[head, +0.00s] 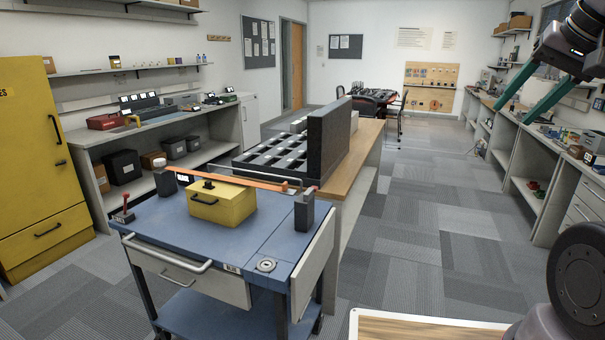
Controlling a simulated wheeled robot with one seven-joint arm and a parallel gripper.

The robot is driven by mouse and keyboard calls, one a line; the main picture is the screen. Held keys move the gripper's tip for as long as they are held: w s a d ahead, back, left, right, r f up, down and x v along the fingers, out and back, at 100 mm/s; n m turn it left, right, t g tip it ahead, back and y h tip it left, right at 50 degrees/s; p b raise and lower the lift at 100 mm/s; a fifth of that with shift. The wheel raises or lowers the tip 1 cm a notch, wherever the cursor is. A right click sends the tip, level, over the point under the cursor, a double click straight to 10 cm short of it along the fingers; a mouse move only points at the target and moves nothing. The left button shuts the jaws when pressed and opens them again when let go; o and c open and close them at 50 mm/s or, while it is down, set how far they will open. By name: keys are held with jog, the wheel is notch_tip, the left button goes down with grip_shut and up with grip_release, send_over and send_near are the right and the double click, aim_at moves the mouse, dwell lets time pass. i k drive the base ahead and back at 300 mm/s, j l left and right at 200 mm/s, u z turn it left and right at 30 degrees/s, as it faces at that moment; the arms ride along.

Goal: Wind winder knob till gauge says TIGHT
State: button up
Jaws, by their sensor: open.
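A blue-topped cart (165,222) stands front left. A yellow box (222,207) sits on it with a dark knob-like piece (208,183) on top. An orange strap or bar (235,179) runs above the box between dark posts. A small round dial-like fitting (266,265) is at the cart's front right corner; I cannot read any word on it. I cannot tell for certain which piece is the winder knob or the gauge. My gripper (513,113) is at the upper right, its teal fingers apart and empty, well away from the cart.
A red-handled lever (123,216) stands at the cart's left edge. Behind the cart is a wooden bench (362,150) with a dark slotted tray and upright panel. A yellow cabinet (40,150) is at left, a cluttered counter (560,160) at right. Carpet (430,230) between is clear.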

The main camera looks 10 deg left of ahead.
aim_at(161, 161)
jog(key=i+j, duration=0.1)
jog(key=j, duration=0.65)
jog(key=i+j, duration=0.1)
jog(key=j, duration=0.6)
jog(key=i+j, duration=0.1)
jog(key=j, duration=1.4)
jog(key=i+j, duration=0.15)
jog(key=j, duration=0.55)
jog(key=i+j, duration=0.1)
jog(key=j, duration=0.65)
jog(key=i+j, duration=0.1)
jog(key=j, duration=0.65)
